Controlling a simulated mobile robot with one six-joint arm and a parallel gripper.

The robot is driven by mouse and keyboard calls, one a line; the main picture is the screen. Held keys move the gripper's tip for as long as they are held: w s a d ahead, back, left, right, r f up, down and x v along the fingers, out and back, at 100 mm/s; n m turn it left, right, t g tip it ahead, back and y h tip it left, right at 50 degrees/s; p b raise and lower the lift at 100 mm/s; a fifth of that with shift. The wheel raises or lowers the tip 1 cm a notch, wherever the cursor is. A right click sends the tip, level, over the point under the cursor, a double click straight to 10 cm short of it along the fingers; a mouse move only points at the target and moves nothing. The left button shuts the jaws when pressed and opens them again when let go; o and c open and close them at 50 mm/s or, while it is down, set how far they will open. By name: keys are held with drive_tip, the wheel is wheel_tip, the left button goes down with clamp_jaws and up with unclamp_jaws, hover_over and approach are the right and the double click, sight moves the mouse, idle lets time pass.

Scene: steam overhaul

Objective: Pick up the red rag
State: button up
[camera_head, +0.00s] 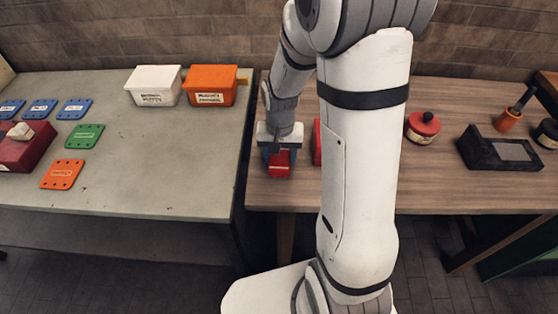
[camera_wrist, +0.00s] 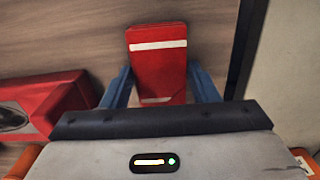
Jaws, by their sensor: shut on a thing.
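The red rag (camera_wrist: 158,70) is a folded red block with white stripes, seen between the blue fingers of my gripper (camera_wrist: 160,88) in the wrist view. The fingers are closed against its two sides. In the head view, the rag (camera_head: 279,168) is at the left end of the wooden bench, under my gripper (camera_head: 279,153), which points down. I cannot tell whether the rag is still touching the bench top.
The wooden bench (camera_head: 455,190) holds a red object (camera_wrist: 45,105) beside the rag, a red-lidded tin (camera_head: 422,126) and a black box (camera_head: 490,150). A grey table (camera_head: 150,190) on the left holds white (camera_head: 155,88) and orange (camera_head: 209,86) bins and several coloured plates.

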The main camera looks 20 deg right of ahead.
sight(280, 158)
drive_tip(key=c, duration=0.3)
drive_tip(key=shift+r, duration=0.1)
wheel_tip(280, 158, up, 10)
drive_tip(key=shift+f, duration=0.1)
idle(0.4)
drive_tip(key=o, duration=0.4)
drive_tip(key=shift+c, duration=1.5)
